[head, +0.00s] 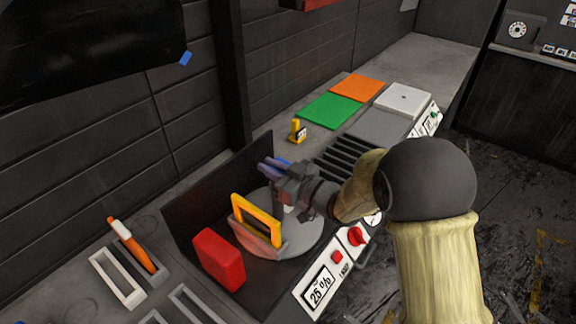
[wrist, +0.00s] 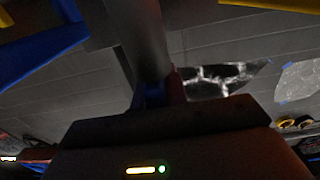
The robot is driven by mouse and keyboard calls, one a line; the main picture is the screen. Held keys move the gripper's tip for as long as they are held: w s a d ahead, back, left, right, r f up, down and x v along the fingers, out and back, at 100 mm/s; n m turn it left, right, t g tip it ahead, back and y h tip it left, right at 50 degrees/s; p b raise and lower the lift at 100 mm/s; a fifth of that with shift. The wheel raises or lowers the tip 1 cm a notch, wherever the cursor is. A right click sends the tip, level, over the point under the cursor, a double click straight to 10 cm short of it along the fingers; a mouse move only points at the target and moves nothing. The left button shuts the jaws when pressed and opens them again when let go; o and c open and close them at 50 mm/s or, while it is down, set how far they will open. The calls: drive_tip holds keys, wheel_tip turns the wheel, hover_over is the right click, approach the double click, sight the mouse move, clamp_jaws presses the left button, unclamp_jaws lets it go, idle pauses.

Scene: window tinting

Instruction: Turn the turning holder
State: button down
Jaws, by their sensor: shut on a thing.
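The turning holder (head: 302,238) is a round grey disc with a slotted clamp, set in the dark work station. A yellow frame with a dark pane (head: 257,218) stands upright in its clamp. My gripper (head: 273,166) reaches over the disc from the right, behind the yellow frame. In the wrist view a grey bar (wrist: 148,45) runs up from between the blue and red finger parts. My gripper is shut on it; it appears to be part of the turning holder. The exact contact is hidden in the head view.
A red block (head: 219,259) stands in front of the disc, with a dark upright panel (head: 205,203) behind it. An orange-handled tool (head: 131,243) lies in a tray at left. Green (head: 331,110) and orange (head: 358,87) plates lie farther back. A control panel (head: 322,285) lines the front edge.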

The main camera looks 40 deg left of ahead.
drive_tip(key=shift+s+a+r+g, duration=0.1)
drive_tip(key=shift+a+r+g, duration=0.05)
drive_tip(key=shift+r+g, duration=0.15)
drive_tip(key=c, duration=1.6)
unclamp_jaws()
drive_tip(key=shift+c, duration=0.2)
drive_tip(key=shift+o, duration=1.2)
drive_tip(key=shift+f, duration=0.15)
drive_tip(key=shift+f, duration=0.1)
drive_tip(key=shift+d, duration=0.4)
drive_tip(key=d+b, duration=0.3)
drive_tip(key=d, duration=1.3)
drive_tip(key=shift+s+d+b, duration=0.2)
drive_tip(key=shift+d+b, duration=0.1)
